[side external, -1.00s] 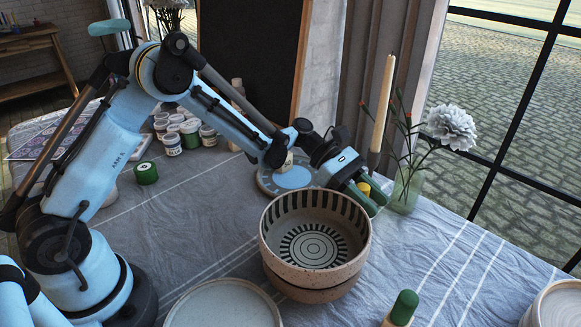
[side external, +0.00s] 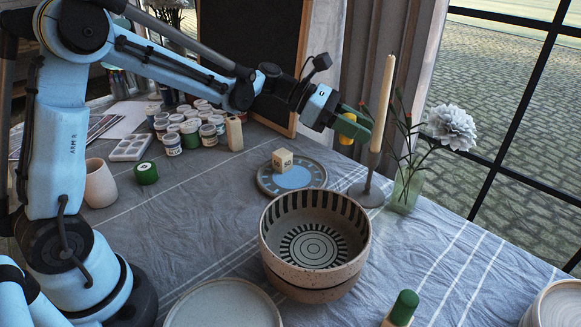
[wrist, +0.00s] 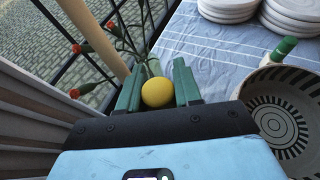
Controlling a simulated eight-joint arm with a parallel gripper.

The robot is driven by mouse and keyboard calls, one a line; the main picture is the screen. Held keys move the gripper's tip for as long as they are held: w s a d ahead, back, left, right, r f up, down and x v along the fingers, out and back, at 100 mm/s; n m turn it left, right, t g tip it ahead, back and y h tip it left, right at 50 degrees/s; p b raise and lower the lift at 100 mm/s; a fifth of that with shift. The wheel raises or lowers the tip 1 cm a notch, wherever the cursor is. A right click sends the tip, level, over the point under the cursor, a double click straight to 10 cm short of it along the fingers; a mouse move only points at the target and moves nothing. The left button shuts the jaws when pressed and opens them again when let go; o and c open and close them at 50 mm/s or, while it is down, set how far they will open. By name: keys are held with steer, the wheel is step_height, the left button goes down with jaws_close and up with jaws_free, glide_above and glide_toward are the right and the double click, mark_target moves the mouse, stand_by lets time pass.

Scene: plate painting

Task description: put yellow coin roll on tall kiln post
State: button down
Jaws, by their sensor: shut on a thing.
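The yellow coin roll (side external: 348,118) is held between the green fingers of my gripper (side external: 350,127), high above the table near the candle. In the wrist view, its round yellow end (wrist: 157,92) shows between the two fingers of my gripper (wrist: 158,86). A tall, upright cream block (side external: 235,134), which looks like the tall kiln post, stands at the back beside the paint jars, left of my gripper. A shorter cream block (side external: 282,160) with dark marks sits on the round grey-blue plate (side external: 316,178). Nothing shows on top of either block.
A candle (side external: 383,105) in a grey holder (side external: 367,192) and a flower vase (side external: 405,190) stand close to my gripper. A striped bowl (side external: 315,275) is in front. Paint jars (side external: 190,134) crowd the back left. A green-topped piece (side external: 404,306) stands at the front.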

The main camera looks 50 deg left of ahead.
steer(key=s+a+r+n+t+y, duration=0.1)
steer(key=a+r+n+t+y, duration=0.15)
steer(key=a+n+y, duration=0.8)
steer(key=s+a+r+n+t+y, duration=0.1)
steer(key=a+n+t+y, duration=0.25)
steer(key=a, duration=1.35)
steer(key=shift+t, duration=0.4)
steer(key=a+f, duration=0.2)
steer(key=a, duration=0.1)
steer(key=a+f, duration=0.2)
steer(key=a, duration=0.2)
steer(key=a+f, duration=0.2)
steer(key=a, duration=0.2)
steer(key=shift+a+f, duration=0.1)
steer(key=shift+f, duration=2.15)
steer(key=c, duration=0.8)
jaws_free()
steer(key=shift+f, duration=0.15)
